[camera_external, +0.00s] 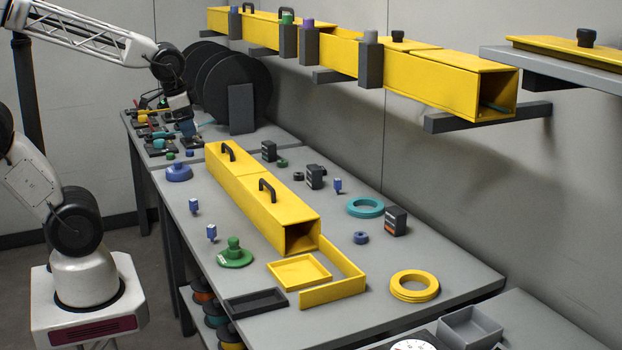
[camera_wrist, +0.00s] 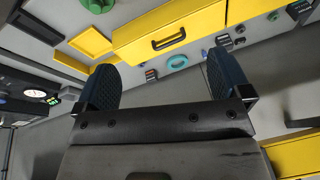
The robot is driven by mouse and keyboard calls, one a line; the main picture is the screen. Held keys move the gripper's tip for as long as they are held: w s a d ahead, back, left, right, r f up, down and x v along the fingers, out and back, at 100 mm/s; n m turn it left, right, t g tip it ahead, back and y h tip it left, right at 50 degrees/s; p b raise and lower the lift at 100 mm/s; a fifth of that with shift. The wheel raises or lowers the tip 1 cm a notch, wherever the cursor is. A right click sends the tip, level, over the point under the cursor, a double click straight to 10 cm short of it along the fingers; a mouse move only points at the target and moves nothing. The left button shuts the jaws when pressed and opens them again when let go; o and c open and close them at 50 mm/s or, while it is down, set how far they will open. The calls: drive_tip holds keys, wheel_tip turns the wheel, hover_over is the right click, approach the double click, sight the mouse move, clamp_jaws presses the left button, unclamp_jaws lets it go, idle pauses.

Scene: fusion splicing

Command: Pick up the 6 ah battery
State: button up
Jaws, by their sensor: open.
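Several small dark battery-like blocks stand on the grey table: one near the back (camera_external: 269,150), one in the middle (camera_external: 315,176) and one with orange stripes at the right (camera_external: 396,220). Their labels are too small to read, so I cannot tell which is the 6 ah battery. In the wrist view, a striped block (camera_wrist: 151,74) shows between my fingers, in the distance, and another dark block (camera_wrist: 224,40) shows near the right finger. My gripper (camera_external: 184,122) is above the far bench, well away from these blocks. Its fingers (camera_wrist: 163,68) are spread and empty.
A long yellow duct (camera_external: 262,200) with handles lies along the table. A teal ring (camera_external: 365,207), a yellow ring (camera_external: 414,286) and a green knobbed part (camera_external: 235,253) lie around it. Small tools crowd the far bench. A yellow duct (camera_external: 440,84) runs along the wall.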

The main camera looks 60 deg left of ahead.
drive_tip(key=w+a+f+m+t+y, duration=0.1)
drive_tip(key=w+a+m, duration=0.3)
drive_tip(key=w, duration=0.4)
drive_tip(key=w+a+f+m+t+y, duration=0.1)
drive_tip(key=w+a+m, duration=0.3)
drive_tip(key=w, duration=0.3)
drive_tip(key=m+t, duration=0.3)
drive_tip(key=m, duration=1.3)
hover_over(309, 171)
drive_tip(key=s+d, duration=0.3)
drive_tip(key=s, duration=0.7)
wheel_tip(309, 171, down, 11)
drive_tip(key=w+a+f+m+h, duration=0.1)
drive_tip(key=w+f+m, duration=0.1)
drive_tip(key=f+m, duration=0.1)
drive_tip(key=w+a+f+m+h, duration=0.1)
drive_tip(key=w+f+m, duration=0.1)
drive_tip(key=f, duration=0.3)
drive_tip(key=w+a+f+m+h, duration=0.1)
drive_tip(key=w+f+m, duration=0.1)
drive_tip(key=f+m, duration=0.2)
drive_tip(key=shift+a+f+m+t+h, duration=0.1)
drive_tip(key=shift+a+m+t+h, duration=0.1)
drive_tip(key=shift+m+t+h, duration=0.15)
drive_tip(key=shift+w+f+m, duration=0.2)
drive_tip(key=shift+f+m, duration=0.25)
drive_tip(key=shift+f, duration=0.05)
drive_tip(key=shift+x, duration=1.25)
drive_tip(key=shift+f, duration=0.1)
